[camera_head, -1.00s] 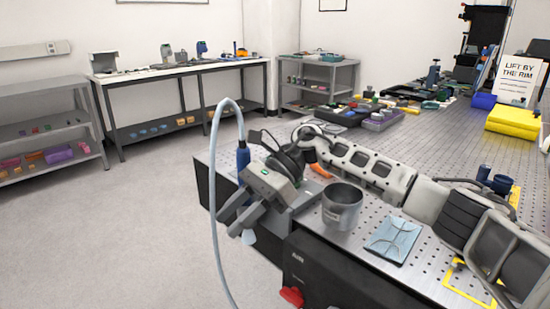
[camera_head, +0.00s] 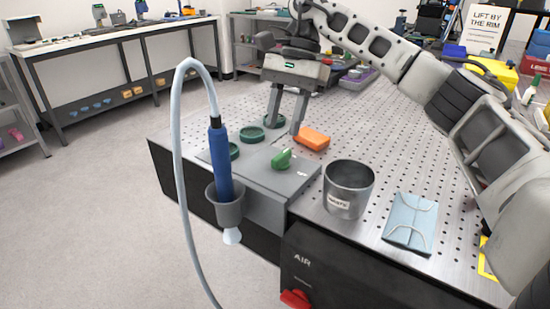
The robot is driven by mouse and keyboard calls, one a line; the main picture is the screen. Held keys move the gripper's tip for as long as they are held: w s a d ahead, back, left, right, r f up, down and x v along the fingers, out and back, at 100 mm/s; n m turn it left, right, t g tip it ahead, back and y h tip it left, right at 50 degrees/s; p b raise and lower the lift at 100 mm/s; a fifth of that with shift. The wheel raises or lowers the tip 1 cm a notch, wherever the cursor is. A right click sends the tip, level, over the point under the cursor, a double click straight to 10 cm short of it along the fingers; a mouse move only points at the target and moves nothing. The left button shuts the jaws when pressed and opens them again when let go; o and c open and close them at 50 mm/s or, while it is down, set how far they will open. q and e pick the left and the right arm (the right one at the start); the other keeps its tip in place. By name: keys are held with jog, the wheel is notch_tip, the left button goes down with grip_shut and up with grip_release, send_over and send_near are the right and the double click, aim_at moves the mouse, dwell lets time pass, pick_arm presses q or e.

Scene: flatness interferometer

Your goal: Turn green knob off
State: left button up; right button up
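The green knob (camera_head: 281,160) sits on top of a flat grey box (camera_head: 262,175) at the front edge of the perforated metal table. My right gripper (camera_head: 284,128) reaches in from the right and points down. It hangs above and behind the knob in the picture, apart from it. Its two fingers are spread, with nothing between them. My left gripper is not in view.
A blue tool (camera_head: 220,160) with a pale hose (camera_head: 179,150) stands in a grey holder (camera_head: 228,208) left of the knob. A grey waste bin (camera_head: 348,192), a light blue pouch (camera_head: 411,222), an orange block (camera_head: 312,139) and green rings (camera_head: 252,134) surround the box.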

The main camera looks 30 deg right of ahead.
aim_at(274, 160)
jog(key=x, duration=0.7)
jog(key=shift+a, duration=0.1)
grip_shut()
